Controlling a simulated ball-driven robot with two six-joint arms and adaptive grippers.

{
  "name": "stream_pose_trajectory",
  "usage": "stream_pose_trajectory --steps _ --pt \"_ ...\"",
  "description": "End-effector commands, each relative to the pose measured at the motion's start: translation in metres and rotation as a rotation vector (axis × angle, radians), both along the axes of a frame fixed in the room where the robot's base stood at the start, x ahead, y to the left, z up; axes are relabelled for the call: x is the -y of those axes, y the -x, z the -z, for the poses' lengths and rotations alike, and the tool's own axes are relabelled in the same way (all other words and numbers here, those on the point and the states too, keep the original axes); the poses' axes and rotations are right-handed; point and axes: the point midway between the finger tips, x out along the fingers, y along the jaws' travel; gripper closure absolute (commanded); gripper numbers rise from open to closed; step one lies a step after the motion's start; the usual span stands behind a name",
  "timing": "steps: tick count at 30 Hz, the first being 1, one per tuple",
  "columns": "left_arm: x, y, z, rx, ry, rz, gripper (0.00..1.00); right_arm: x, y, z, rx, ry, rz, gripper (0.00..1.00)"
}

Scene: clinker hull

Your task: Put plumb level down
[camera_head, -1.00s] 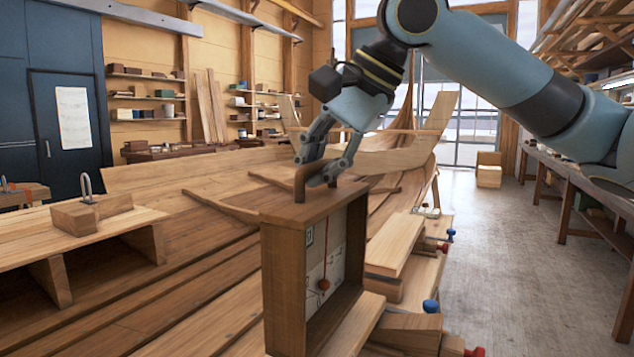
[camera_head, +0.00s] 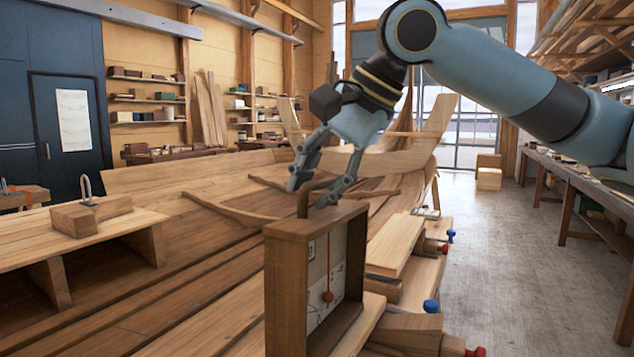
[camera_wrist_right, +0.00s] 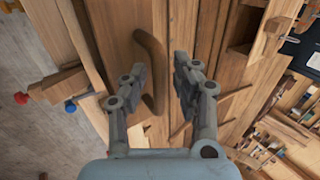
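The plumb level (camera_head: 284,292) is an upright wooden box with an open front, a pale marked panel, a red string and a red bob. It stands on the planking at the front middle of the head view. A curved brown handle (camera_head: 303,204) rises from its top and also shows in the right wrist view (camera_wrist_right: 154,72). My right gripper (camera_head: 309,191) is open around this handle. In the right wrist view its fingers (camera_wrist_right: 161,78) are spread, with the handle nearer the left finger. The box's underside is hidden. My left gripper is not in view.
The clinker hull (camera_head: 180,270) spreads behind and left of the level. Clamps with blue (camera_head: 431,306) and red ends and stacked boards (camera_head: 398,242) lie just right of it. A wooden block with a metal loop (camera_head: 88,216) sits at left. The floor at right (camera_head: 540,290) is clear.

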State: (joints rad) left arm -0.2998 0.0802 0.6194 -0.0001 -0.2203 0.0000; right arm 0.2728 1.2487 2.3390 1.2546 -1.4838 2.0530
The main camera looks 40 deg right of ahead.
Motion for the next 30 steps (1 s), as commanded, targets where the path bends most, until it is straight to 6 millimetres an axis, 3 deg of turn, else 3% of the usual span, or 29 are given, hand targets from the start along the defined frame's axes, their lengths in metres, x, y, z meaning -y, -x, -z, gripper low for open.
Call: stream_pose_trajectory --steps 8,17,23,30 --pt "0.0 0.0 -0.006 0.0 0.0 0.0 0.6 0.0 -0.001 -0.01 0.004 -0.002 -0.001 0.71" --pt "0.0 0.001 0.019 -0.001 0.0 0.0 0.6 0.006 0.014 -0.028 0.003 0.01 0.001 0.71" --pt "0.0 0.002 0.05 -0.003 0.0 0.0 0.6 0.011 0.033 -0.057 0.008 0.005 0.007 0.71" --pt "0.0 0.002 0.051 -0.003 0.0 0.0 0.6 0.016 0.056 -0.1 0.004 -0.001 0.003 0.71"
